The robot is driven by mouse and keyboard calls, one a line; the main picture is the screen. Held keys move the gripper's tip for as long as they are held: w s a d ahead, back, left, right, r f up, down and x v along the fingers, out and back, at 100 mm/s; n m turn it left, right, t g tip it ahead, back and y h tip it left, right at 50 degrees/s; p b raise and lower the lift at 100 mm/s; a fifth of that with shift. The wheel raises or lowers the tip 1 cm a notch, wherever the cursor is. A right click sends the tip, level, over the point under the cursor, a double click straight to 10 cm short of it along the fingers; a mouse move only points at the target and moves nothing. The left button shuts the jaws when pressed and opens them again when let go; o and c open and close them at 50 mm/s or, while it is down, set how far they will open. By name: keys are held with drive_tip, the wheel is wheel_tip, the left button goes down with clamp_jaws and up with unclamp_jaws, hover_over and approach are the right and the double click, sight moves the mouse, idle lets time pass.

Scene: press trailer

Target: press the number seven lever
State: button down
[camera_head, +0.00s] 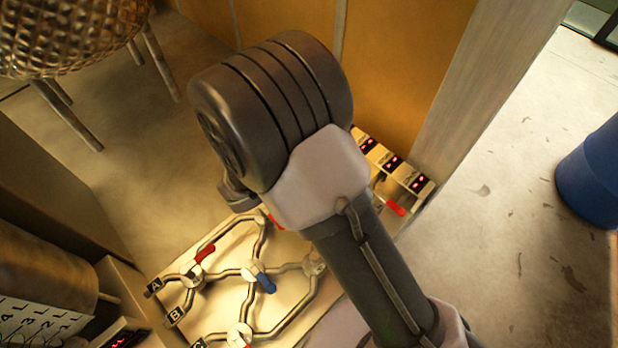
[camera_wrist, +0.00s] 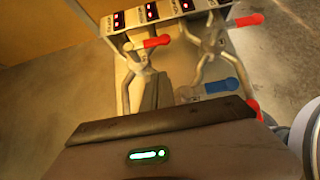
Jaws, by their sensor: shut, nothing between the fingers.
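A pale panel (camera_head: 222,297) carries grey pipes with coloured levers. In the head view I see a red lever (camera_head: 205,253), a blue lever (camera_head: 265,282) and another red lever (camera_head: 395,208). In the wrist view a red lever (camera_wrist: 158,41) is just beyond my gripper (camera_wrist: 157,78); another red lever (camera_wrist: 249,20), a blue lever (camera_wrist: 222,86) and a red lever (camera_wrist: 254,108) are to the right. My gripper is shut and empty, its fingers pointing toward the panel. My arm hides part of the panel in the head view. I cannot read which lever is number seven.
Boxes with red displays (camera_head: 393,163) line the panel's far edge; they also show in the wrist view (camera_wrist: 150,12). A blue bin (camera_head: 592,175) stands right on open floor. A woven stool (camera_head: 65,35) is upper left.

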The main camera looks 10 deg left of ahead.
drive_tip(key=b+x, duration=0.1)
drive_tip(key=x, duration=0.5)
drive_tip(key=shift+r+b, duration=0.15)
drive_tip(key=shift+b, duration=0.15)
drive_tip(key=shift+w+d+r, duration=0.15)
drive_tip(key=shift+w+d, duration=0.65)
drive_tip(key=shift+w, duration=0.2)
drive_tip(key=shift+w+d+r, duration=0.1)
drive_tip(key=shift+w+d, duration=0.15)
drive_tip(key=shift+w, duration=0.15)
drive_tip(key=shift+b, duration=0.3)
